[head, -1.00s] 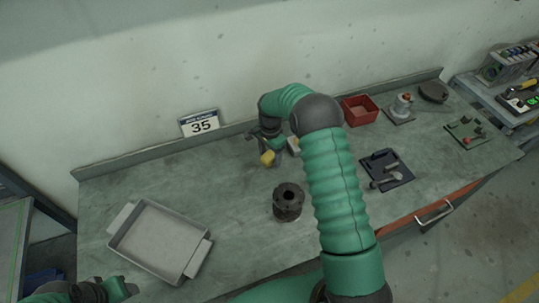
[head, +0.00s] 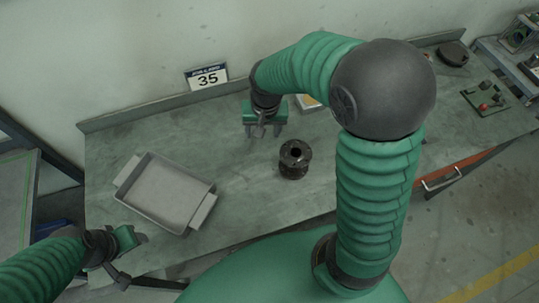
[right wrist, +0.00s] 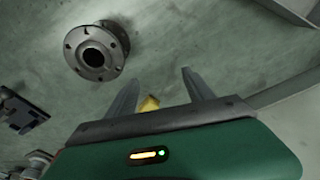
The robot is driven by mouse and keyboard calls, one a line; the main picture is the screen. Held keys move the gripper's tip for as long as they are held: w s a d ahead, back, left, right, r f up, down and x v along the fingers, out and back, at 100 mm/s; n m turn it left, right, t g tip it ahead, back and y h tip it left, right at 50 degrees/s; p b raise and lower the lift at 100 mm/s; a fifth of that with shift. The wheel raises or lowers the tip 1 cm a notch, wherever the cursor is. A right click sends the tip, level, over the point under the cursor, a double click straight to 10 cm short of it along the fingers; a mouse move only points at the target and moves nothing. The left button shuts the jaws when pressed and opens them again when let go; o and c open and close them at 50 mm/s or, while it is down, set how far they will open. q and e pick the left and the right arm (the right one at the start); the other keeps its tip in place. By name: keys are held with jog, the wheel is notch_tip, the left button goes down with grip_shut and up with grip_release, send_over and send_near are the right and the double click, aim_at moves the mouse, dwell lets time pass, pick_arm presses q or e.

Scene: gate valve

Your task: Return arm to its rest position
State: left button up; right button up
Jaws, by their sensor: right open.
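My right arm reaches over the bench in the head view, its large elbow close to the camera. My right gripper (head: 264,131) is open and empty above the bench, left of the dark flanged valve body (head: 295,158). In the right wrist view the open fingers (right wrist: 160,90) are apart, with the valve body (right wrist: 97,50) to their upper left. A small yellow piece (right wrist: 149,103) shows between the finger bases, partly hidden by the palm; I cannot tell what it is. My left gripper (head: 128,260) is at the lower left, its fingers apart, in front of the bench.
A grey metal tray (head: 168,192) with side handles lies on the left of the bench (head: 245,190). A sign reading 35 (head: 207,77) stands at the back edge. A green plate (head: 487,98) with small parts is at the right. My right arm hides much of the right side.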

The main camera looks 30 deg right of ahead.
jog(key=s+a+f+n, duration=0.1)
jog(key=s+a+n, duration=0.3)
jog(key=s, duration=0.6)
jog(key=shift+s+f+n+t, duration=0.15)
jog(key=shift+f+n+t, duration=0.25)
jog(key=shift+n, duration=0.4)
jog(key=shift+a, duration=0.2)
jog(key=shift+a, duration=0.2)
jog(key=shift+d, duration=0.15)
